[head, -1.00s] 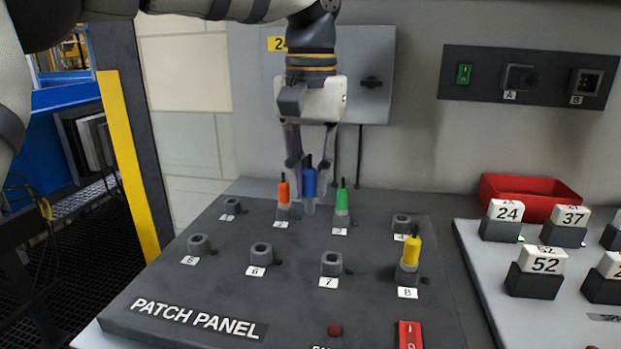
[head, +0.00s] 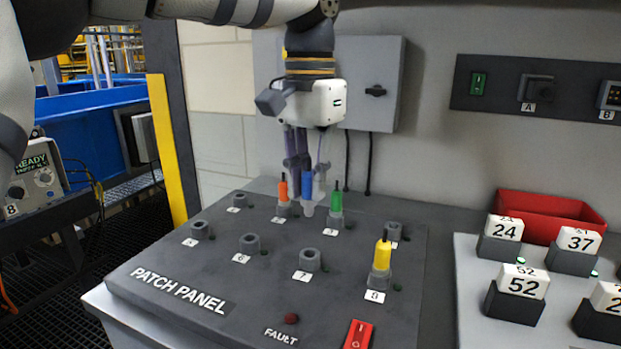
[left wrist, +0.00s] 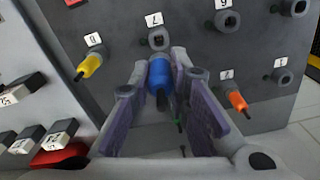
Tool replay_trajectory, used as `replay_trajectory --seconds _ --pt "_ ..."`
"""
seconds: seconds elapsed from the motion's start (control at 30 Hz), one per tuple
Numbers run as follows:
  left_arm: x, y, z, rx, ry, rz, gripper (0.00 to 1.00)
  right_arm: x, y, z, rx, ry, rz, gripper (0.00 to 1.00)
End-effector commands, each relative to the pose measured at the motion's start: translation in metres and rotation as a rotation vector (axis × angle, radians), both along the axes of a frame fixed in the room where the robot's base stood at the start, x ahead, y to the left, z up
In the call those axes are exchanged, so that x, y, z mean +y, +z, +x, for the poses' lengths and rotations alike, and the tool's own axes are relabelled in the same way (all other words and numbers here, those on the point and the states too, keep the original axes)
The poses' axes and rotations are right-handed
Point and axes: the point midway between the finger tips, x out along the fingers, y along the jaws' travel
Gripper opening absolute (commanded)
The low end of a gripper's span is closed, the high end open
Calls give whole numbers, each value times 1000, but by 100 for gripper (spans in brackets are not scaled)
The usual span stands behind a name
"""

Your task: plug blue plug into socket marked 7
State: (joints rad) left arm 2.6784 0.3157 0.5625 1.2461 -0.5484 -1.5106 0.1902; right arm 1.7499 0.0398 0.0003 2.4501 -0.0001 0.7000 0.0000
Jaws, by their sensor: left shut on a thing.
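My left gripper (head: 306,180) is shut on the blue plug (head: 307,187), which hangs roughly upright above the patch panel between the orange and green plugs. The blue plug also shows between the purple finger pads in the left wrist view (left wrist: 159,75), its pale tip toward the socket marked 7. That socket (head: 310,260) is empty, an open grey collar nearer the head camera than the plug. It also shows in the left wrist view (left wrist: 158,39), just beyond the plug tip. The plug appears apart from any socket. My right gripper is not in view.
The orange plug (head: 283,189), green plug (head: 336,202) and yellow plug (head: 382,256) stand in sockets of the patch panel (head: 215,262). Socket 6 (head: 249,243) is empty. A red switch (head: 358,335) is at the front. A red bin (head: 540,217) and numbered blocks stand at right.

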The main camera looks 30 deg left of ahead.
Motion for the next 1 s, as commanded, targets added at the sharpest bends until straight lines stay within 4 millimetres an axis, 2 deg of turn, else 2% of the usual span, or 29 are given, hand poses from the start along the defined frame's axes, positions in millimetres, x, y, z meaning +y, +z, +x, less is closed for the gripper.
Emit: replay_trajectory --seconds 0.17,0.6,1.0 --pt "0 -6 0 0 1 1 0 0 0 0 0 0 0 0" --pt "0 -53 0 0 2 0 0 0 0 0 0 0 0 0" --pt "0 -58 0 -1 2 0 0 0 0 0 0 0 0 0"
